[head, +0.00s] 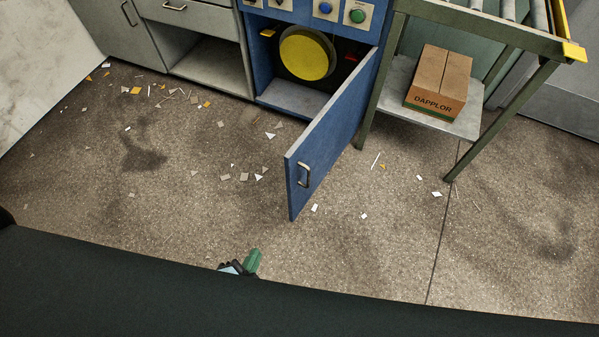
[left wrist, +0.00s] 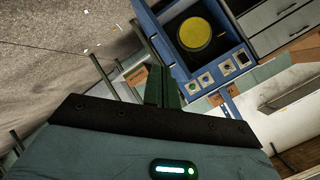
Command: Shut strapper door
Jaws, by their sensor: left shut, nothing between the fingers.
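The blue strapper (head: 376,66) stands at the top middle of the head view, with a yellow disc (head: 303,57) inside its lower opening. Its blue door (head: 318,146) stands wide open, swung out over the floor from the right side of the opening. A metal handle (head: 304,174) is on the door face near its free edge. My left gripper (head: 253,259) is shut and empty, low in the head view, well apart from the door. Its green fingers (left wrist: 162,88) are together in the left wrist view, with the strapper (left wrist: 222,66) beyond. My right gripper is not in view.
A roller-topped stand (head: 480,28) with a cardboard box (head: 440,82) on its shelf (head: 396,104) is right of the door. Grey cabinets (head: 208,18) stand left of the strapper. Paper scraps litter the floor, which is otherwise clear in front of the door.

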